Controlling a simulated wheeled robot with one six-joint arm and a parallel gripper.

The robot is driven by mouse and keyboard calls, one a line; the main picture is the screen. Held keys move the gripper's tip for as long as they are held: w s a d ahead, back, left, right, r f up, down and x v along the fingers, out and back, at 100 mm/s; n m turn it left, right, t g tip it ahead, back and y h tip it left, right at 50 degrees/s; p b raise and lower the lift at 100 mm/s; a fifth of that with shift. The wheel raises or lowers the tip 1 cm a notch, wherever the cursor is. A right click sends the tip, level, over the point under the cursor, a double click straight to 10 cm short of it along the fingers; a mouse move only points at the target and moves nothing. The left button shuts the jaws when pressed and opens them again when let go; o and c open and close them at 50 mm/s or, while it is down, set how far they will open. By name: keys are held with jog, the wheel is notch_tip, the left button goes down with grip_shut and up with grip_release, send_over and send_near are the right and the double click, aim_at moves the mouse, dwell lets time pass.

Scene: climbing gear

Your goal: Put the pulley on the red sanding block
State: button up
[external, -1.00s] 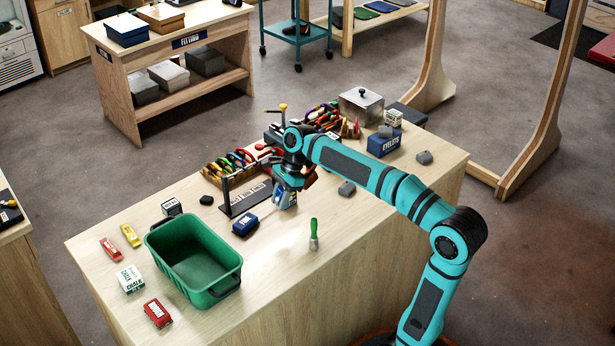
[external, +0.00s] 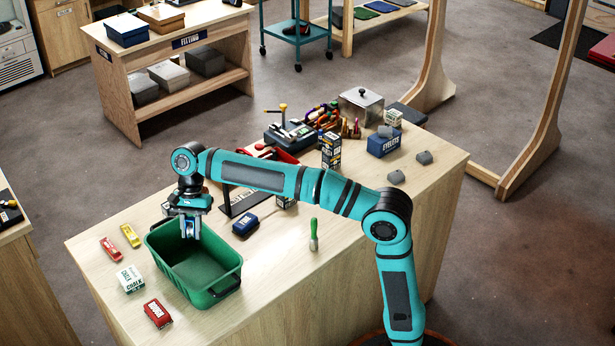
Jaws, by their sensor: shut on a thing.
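The red sanding block (external: 157,313) lies on the tabletop at the near left, with a white label on its top. The pulley is small and mostly hidden by the jaws. I cannot tell how high above the bin floor it hangs.
The green bin (external: 226,286) stands between my gripper and the table's front edge. A white chalk box (external: 130,280), red (external: 111,248) and yellow (external: 130,235) pieces lie left of it. A blue block (external: 245,222) and green-handled brush (external: 314,234) are right. Table around the red block is clear.

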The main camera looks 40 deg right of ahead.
jog(key=s+a+n+g+h, duration=0.1)
jog(key=s+a+n, duration=0.2)
jog(key=a, duration=0.7)
jog(key=s+a+n+h, duration=0.15)
jog(key=s+a, duration=0.25)
jog(key=a, duration=0.5)
jog(key=n, duration=0.1)
send_near(157, 316)
jog(key=shift+y, duration=0.45)
jog(key=shift+d+x, duration=0.2)
jog(key=shift+x, duration=1.25)
jog(key=shift+d+x, duration=0.25)
jog(key=shift+x, duration=1.25)
jog(key=shift+f, duration=0.2)
jog(key=o, duration=1)
jog(key=v, duration=1.2)
jog(key=shift+w+a+r, duration=0.1)
jog(key=shift+w+r, duration=0.05)
jog(key=shift+w, duration=0.1)
